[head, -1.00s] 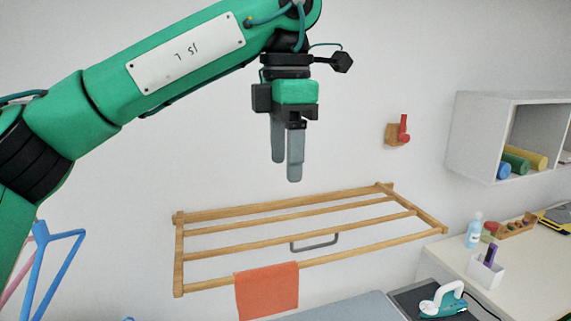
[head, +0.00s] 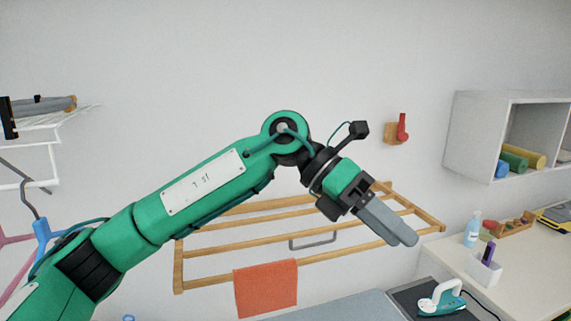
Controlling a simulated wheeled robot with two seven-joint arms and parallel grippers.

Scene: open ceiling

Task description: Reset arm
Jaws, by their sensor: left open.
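My left arm reaches in from the lower left of the head view. Its left gripper (head: 397,228) points down and to the right, in front of the wooden drying rack. The fingers look close together from this angle, and nothing is seen held between them. My right gripper is not in the head view.
A wooden drying rack (head: 188,284) on the wall carries an orange cloth (head: 266,289). A teal iron (head: 441,298) rests at lower right by a counter (head: 520,270) with a bottle (head: 473,230). A white shelf (head: 473,134) hangs at right. A wire shelf (head: 50,122) is at left.

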